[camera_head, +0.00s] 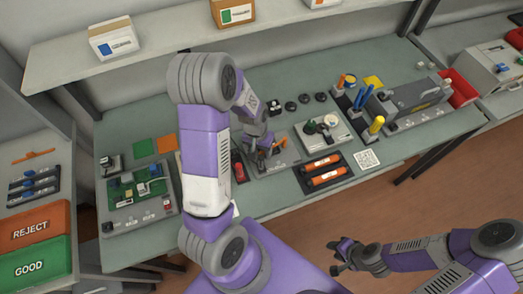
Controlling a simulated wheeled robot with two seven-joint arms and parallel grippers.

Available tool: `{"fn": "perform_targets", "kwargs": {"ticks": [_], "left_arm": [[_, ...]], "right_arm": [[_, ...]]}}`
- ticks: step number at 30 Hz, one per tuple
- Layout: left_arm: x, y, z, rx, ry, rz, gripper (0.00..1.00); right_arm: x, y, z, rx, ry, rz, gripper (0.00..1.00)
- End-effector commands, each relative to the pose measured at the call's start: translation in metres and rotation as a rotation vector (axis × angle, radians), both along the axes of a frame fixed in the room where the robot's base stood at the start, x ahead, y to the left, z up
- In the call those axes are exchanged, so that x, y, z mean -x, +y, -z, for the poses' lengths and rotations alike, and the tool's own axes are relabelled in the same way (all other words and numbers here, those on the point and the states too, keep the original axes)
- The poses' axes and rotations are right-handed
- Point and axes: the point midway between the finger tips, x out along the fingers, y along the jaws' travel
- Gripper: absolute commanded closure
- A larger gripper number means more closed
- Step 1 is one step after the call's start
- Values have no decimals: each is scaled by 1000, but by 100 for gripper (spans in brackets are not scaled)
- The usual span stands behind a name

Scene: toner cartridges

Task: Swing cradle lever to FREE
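A grey fixture (285,158) that looks like the cradle stands mid-table, with small orange and dark parts on top. My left gripper (266,146) is over it, pointing down among those parts. The gripper and forearm cover much of the fixture, so I cannot make out the lever, its position or any FREE mark. Whether the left fingers are apart or closed is too small to tell. My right gripper (335,257) is off the table's front edge, over the floor, with its fingers apart and nothing between them.
A black tray (335,184) with orange cartridges and a second grey fixture (342,132) lie to the right. A green circuit board fixture (128,207) is left. A grey machine (412,100) stands at the right. REJECT (40,222) and GOOD (45,265) bins are far left.

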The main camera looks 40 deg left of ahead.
Motion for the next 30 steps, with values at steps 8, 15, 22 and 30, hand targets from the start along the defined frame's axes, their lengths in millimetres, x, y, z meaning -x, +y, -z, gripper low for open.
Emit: {"fn": "perform_targets", "kwargs": {"ticks": [8, 15, 22, 30], "left_arm": [[1, -1, -2, 2, 2, 5, 50], [1, 3, -36, 0, -3, 4, 50], [2, 6, -68, 1, -2, 4, 50], [3, 7, -75, 0, 2, 3, 50]], "right_arm": [[0, 0, 0, 0, 0, 0, 64], [0, 0, -6, 0, 0, 0, 64], [0, 0, -11, 0, 0, 0, 64], [0, 0, -11, 0, 0, 0, 64]]}}
